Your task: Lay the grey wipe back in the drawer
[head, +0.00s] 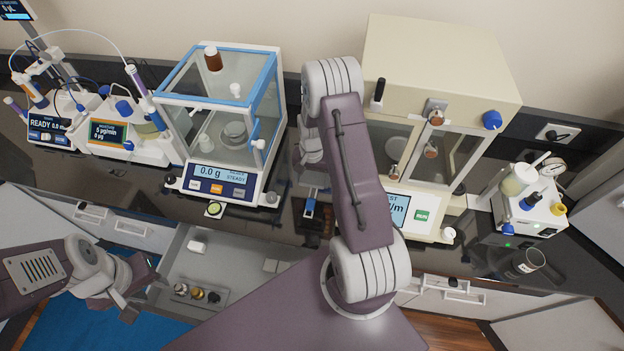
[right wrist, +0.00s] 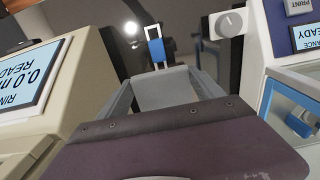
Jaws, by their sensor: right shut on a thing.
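The open drawer (head: 178,268) is below the counter, left of centre in the head view. My right gripper (head: 311,192) is over the counter between the balance and the beige tester, largely hidden by its own arm. The right wrist view shows its grey fingers (right wrist: 160,72) with a pale flat piece (right wrist: 165,92) between them, which I take as the grey wipe; its outline is unclear. A blue-and-white piece (right wrist: 156,48) shows just beyond the fingertips. My left gripper (head: 125,302) hangs at the lower left, near the drawer's left side, its jaws unclear.
The glass-sided balance (head: 222,179) stands left of my right arm. The beige tester (head: 440,70) stands right. A dark cup (head: 528,261) is at far right.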

